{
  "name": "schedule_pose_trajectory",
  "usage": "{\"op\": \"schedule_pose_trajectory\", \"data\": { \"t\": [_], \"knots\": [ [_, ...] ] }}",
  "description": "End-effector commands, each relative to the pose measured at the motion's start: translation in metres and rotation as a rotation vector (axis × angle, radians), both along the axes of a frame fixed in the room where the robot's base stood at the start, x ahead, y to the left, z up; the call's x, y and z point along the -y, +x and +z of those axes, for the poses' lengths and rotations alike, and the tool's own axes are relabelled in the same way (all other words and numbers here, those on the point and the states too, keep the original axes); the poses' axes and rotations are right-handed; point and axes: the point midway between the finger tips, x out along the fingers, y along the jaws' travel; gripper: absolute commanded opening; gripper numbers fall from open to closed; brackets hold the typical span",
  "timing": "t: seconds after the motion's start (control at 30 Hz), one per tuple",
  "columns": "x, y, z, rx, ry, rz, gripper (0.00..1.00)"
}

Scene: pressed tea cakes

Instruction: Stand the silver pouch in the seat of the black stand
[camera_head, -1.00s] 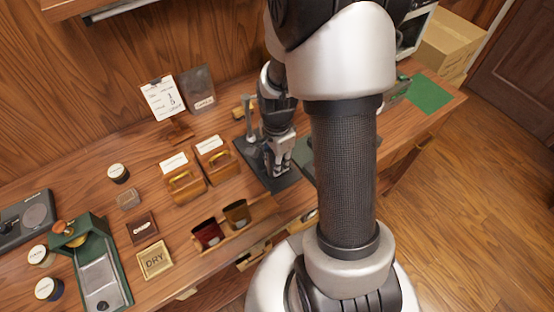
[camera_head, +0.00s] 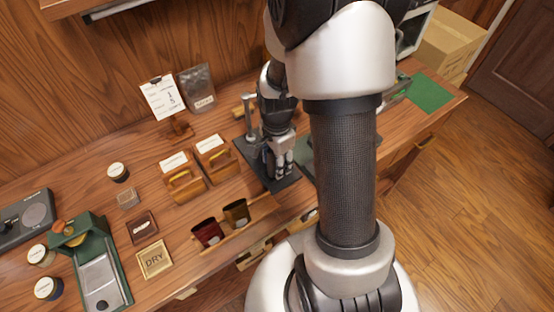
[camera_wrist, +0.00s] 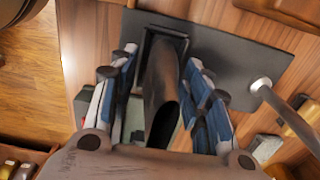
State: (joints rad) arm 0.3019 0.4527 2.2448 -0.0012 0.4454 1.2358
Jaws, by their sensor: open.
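In the wrist view the silver pouch (camera_wrist: 161,84) looks dark grey with brownish reflections. It stands between my fingers, with its near end toward the camera and its far end at the seat frame of the black stand (camera_wrist: 240,60). It appears to sit within that frame, but its base is hidden. My gripper (camera_wrist: 163,72) is open, with blue-lined fingers on both sides of the pouch and gaps visible. In the head view my gripper (camera_head: 280,166) is low over the black stand (camera_head: 288,184); the pouch is hard to make out there.
A grey post (camera_wrist: 280,105) rises from the stand's plate, close right of my fingers. Two wooden boxes (camera_head: 184,184) (camera_head: 214,160) and a rack with red (camera_head: 207,233) and brown (camera_head: 236,213) pouches are left of the stand. A dark bag (camera_head: 198,88) leans behind.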

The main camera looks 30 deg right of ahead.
Motion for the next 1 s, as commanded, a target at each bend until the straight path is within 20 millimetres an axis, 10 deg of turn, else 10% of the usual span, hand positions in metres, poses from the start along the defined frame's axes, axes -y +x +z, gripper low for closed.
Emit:
{"op": "schedule_pose_trajectory", "data": {
  "t": [0.43, 1.0],
  "knots": [
    [0.0, 0.001, 0.011, 0.004, -0.001, 0.0, 0.48],
    [0.0, 0.001, 0.113, 0.003, -0.001, 0.0, 0.48]
  ]
}}
